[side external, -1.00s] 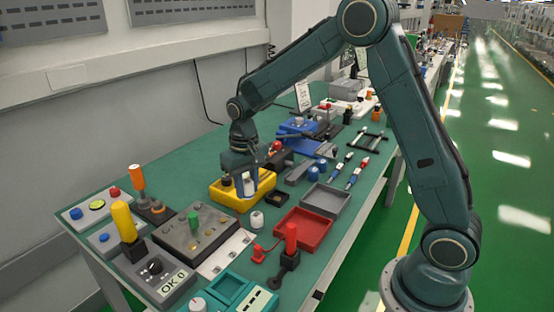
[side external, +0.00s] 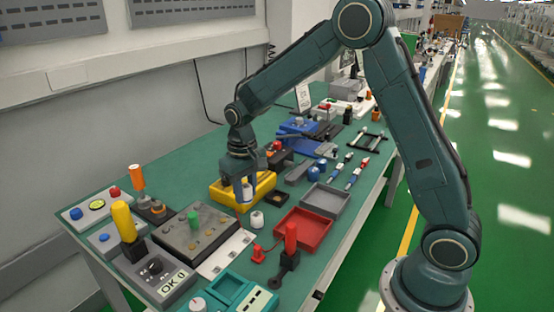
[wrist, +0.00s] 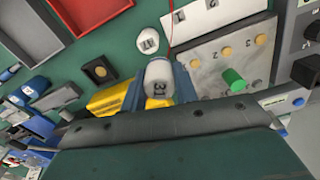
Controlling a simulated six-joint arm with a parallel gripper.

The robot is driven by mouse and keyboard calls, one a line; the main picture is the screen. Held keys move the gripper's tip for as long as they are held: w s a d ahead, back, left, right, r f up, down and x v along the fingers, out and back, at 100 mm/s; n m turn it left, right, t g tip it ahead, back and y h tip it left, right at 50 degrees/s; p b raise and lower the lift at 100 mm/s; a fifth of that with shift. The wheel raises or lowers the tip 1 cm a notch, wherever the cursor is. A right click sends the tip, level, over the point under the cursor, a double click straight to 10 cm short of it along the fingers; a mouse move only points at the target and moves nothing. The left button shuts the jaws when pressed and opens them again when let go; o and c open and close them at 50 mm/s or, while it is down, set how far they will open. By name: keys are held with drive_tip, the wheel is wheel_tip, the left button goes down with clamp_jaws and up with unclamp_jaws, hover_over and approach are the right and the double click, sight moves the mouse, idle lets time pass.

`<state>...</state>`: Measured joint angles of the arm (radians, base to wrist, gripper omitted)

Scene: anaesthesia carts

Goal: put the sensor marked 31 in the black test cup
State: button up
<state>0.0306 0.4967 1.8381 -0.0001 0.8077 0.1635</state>
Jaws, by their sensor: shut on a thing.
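My gripper (side external: 246,198) points down at the front edge of the yellow bin (side external: 218,196). It is shut on a white rounded sensor (wrist: 158,72) whose label reads 31 in the wrist view; the sensor also shows between the fingers in the side view (side external: 247,188). A small black square block with a round tan centre (side external: 272,197), possibly the test cup, lies right of the bin; it also shows in the wrist view (wrist: 100,70). A second white sensor (side external: 257,219) stands on the table just in front of my gripper; its mark is unclear in the wrist view (wrist: 147,40).
A grey panel with a green knob (side external: 195,222) is at left. A red tray (side external: 303,233) and a grey tray (side external: 326,200) lie to the right. A red-handled lever (side external: 291,238) stands in front of the red tray. Blue parts (side external: 314,173) lie behind.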

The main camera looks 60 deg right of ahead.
drive_tip(key=s+d+r+m, duration=0.2)
drive_tip(key=d+r+m, duration=0.5)
drive_tip(key=r+m, duration=0.4)
drive_tip(key=shift+s+d+m, duration=0.2)
drive_tip(key=shift+d+m, duration=0.05)
drive_tip(key=shift+m, duration=0.65)
hover_over(271, 213)
wheel_tip(271, 213, down, 16)
drive_tip(key=shift+a+r, duration=0.1)
drive_tip(key=shift+r, duration=0.1)
drive_tip(key=shift+f, duration=1.95)
drive_tip(key=shift+f, duration=0.15)
drive_tip(key=o, duration=1)
